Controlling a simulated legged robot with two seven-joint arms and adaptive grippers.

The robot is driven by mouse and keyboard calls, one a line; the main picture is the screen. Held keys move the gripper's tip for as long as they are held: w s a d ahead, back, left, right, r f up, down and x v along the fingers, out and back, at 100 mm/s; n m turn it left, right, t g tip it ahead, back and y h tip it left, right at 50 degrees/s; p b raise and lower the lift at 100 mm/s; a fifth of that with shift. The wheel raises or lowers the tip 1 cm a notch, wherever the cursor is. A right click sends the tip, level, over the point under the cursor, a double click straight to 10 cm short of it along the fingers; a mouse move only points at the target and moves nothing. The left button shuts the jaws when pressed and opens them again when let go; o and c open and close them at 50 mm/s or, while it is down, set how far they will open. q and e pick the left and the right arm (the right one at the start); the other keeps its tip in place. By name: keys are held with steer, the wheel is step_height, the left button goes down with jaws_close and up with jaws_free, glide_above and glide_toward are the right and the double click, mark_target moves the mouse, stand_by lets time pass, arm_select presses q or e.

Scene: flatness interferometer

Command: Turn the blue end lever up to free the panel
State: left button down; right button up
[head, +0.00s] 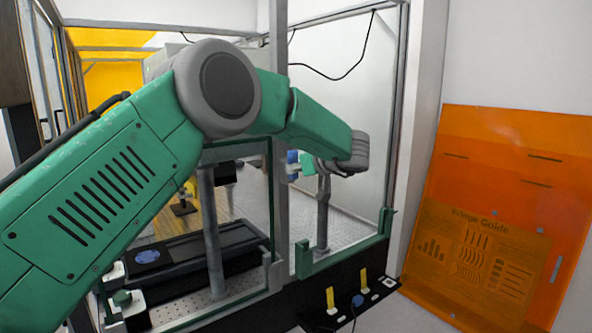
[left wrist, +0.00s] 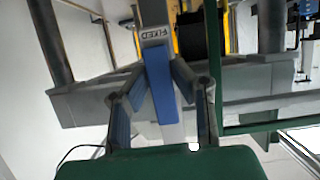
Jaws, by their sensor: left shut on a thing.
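In the left wrist view, a blue lever (left wrist: 163,98) hangs below a grey post marked FIXED (left wrist: 155,34). My left gripper (left wrist: 160,78) has its two fingers closed on the lever from both sides. In the head view, my left arm reaches across to the enclosure's middle post, and the gripper is largely hidden behind the wrist. A small blue part (head: 292,157) shows there; I cannot tell whether it is the lever. A clear panel (head: 352,95) stands to the right of the middle post, above a green-edged rail (head: 345,253). My right gripper is not in view.
An orange panel (head: 510,170) with a "Fringe Guide" board leans against the right wall. A black bracket with yellow pegs (head: 364,279) sits below the enclosure's front. Inside the enclosure stand a dark base (head: 190,250) and a grey column (head: 323,215). A black cable hangs behind.

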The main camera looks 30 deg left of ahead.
arm_select(q)
steer(key=shift+d+f, duration=0.1)
steer(key=shift+f, duration=0.3)
steer(key=c, duration=1.4)
jaws_free()
steer(key=shift+w, duration=0.15)
steer(key=shift+r, duration=0.1)
steer(key=v, duration=1.2)
steer(key=shift+w, duration=0.15)
